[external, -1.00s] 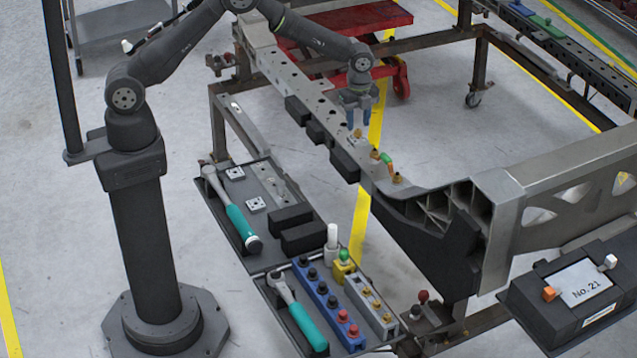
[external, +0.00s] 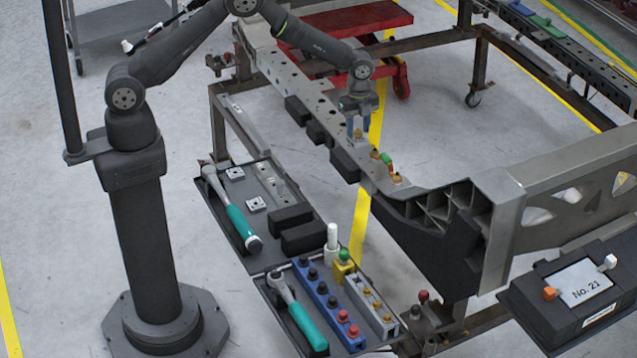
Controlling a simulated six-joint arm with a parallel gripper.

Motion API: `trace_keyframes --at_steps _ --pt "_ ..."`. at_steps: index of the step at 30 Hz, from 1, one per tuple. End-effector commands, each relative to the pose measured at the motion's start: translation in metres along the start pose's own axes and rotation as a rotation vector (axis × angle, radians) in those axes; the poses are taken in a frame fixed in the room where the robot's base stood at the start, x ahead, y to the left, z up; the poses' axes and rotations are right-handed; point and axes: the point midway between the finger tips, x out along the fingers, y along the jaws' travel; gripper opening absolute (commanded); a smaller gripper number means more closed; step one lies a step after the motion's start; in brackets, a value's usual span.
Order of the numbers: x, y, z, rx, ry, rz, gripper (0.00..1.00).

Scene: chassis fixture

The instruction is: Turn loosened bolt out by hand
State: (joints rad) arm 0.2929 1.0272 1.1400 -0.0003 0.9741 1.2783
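My gripper (external: 356,127) points straight down over the chassis rail (external: 312,92). Its fingertips reach down to a gold-coloured bolt (external: 358,134) on the rail's top face, one finger on each side of it. The view is too small to tell whether the fingers touch the bolt. More gold bolts stand further along the rail toward the right, one (external: 374,154) near a green-and-orange piece (external: 386,159) and another (external: 397,178) near the bend.
Dark blocks (external: 344,164) are fixed along the rail's near side. Below are trays with a long teal-handled wrench (external: 236,218), a teal-handled ratchet (external: 300,318), a blue socket rack (external: 325,298) and a grey bolt rack (external: 372,300). A red cart (external: 345,22) stands behind.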

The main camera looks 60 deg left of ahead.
Motion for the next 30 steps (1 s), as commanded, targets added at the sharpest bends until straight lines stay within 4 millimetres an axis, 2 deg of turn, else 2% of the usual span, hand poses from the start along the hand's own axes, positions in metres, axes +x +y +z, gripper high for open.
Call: trace_keyframes --at_steps 1,7,12,25,30 --pt "-0.0001 0.0000 0.0000 0.000 0.000 0.000 0.38" --pt "-0.0002 0.0000 0.0000 0.000 0.000 0.000 0.00" --pt "-0.0005 -0.0001 0.0000 -0.018 0.000 0.000 0.00" --pt "-0.0010 -0.0001 0.0000 -0.278 0.000 0.000 0.00" --pt "-0.0030 -0.0002 0.0000 -0.295 0.000 0.000 0.00"
